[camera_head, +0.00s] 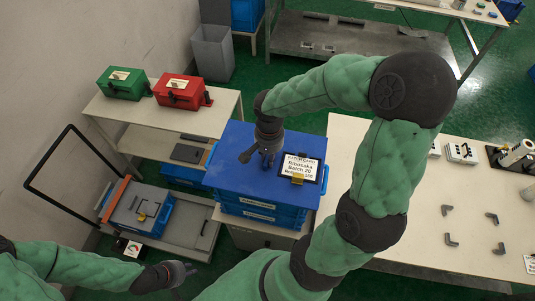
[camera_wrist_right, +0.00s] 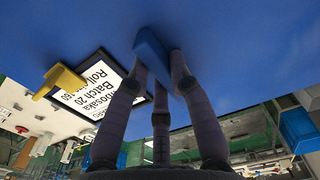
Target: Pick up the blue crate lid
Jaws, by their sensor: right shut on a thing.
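The blue crate lid (camera_head: 232,175) lies flat on top of a blue crate (camera_head: 260,218) on a low stand. My right gripper (camera_head: 264,158) comes down from above onto the lid's upper face. In the right wrist view the lid (camera_wrist_right: 235,50) fills the upper part, and my right fingers (camera_wrist_right: 160,70) are shut around its small blue grip (camera_wrist_right: 152,50). A framed label card (camera_head: 301,169) with a yellow clip lies on the lid, right of the gripper. My left gripper (camera_head: 183,271) is low at the left, away from the lid; its finger opening is unclear.
A shelf (camera_head: 215,122) at the left holds a green box (camera_head: 123,83) and a red box (camera_head: 182,92). A cart (camera_head: 199,240) with a grey-topped crate stands below it. A long pale table (camera_head: 415,230) with small brackets is close on the right.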

